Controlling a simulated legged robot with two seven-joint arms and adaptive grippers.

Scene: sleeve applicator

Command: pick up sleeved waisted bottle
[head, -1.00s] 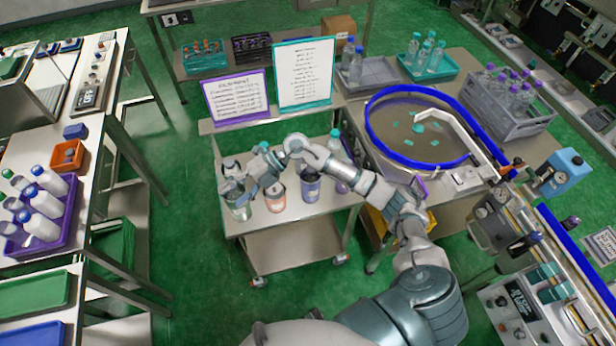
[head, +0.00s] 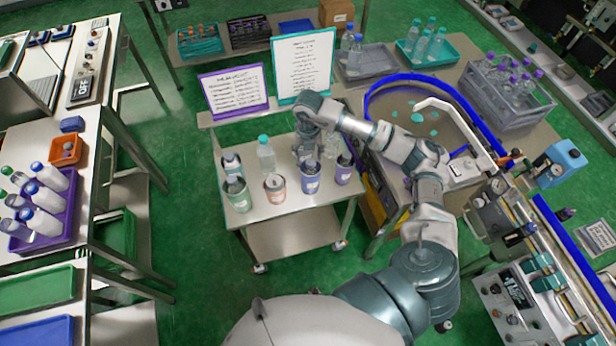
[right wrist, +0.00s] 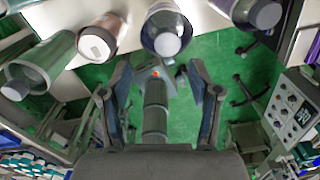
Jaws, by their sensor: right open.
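My right gripper (head: 306,152) is open and empty over the back of the small cart, behind the blue container. Its spread fingers (right wrist: 161,95) show in the right wrist view with nothing between them. A clear bottle with a teal cap (head: 266,155) stands upright at the back of the cart, left of the gripper. Another clear bottle (head: 331,147) is partly hidden just right of the gripper. I cannot tell which bottle is the sleeved waisted one. My left gripper is out of view.
The cart's front row has green (head: 238,195), orange (head: 275,188), blue (head: 310,180) and purple (head: 344,170) containers. A dark-labelled bottle (head: 232,165) stands at the back left. Two signs (head: 236,90) rise behind.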

